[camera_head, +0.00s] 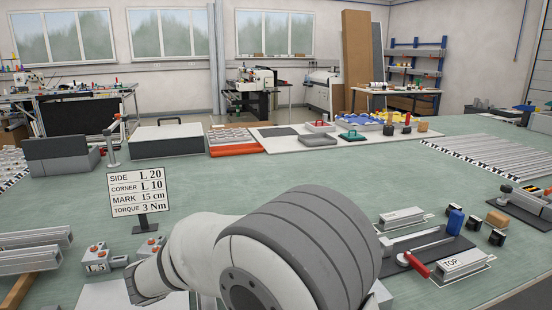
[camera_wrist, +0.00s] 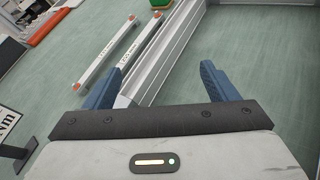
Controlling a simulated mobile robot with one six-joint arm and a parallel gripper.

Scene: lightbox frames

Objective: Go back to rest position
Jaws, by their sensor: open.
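In the wrist view my gripper (camera_wrist: 160,82) shows as two blue fingers spread wide on a dark bar. The gap holds nothing gripped. A silver slotted aluminium profile (camera_wrist: 165,55) runs away beyond the fingers, its near end close to the left finger; I cannot tell its depth from the finger. In the head view my grey and white arm fills the lower middle, and the gripper itself does not show there.
A sign (camera_head: 137,193) stands on the green table (camera_head: 250,175) left of my arm. Profiles (camera_head: 30,250) lie at left. A fixture with a red handle (camera_head: 416,265) lies at right. A thin bar with orange ends (camera_wrist: 107,52) lies beside the wrist-view profile.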

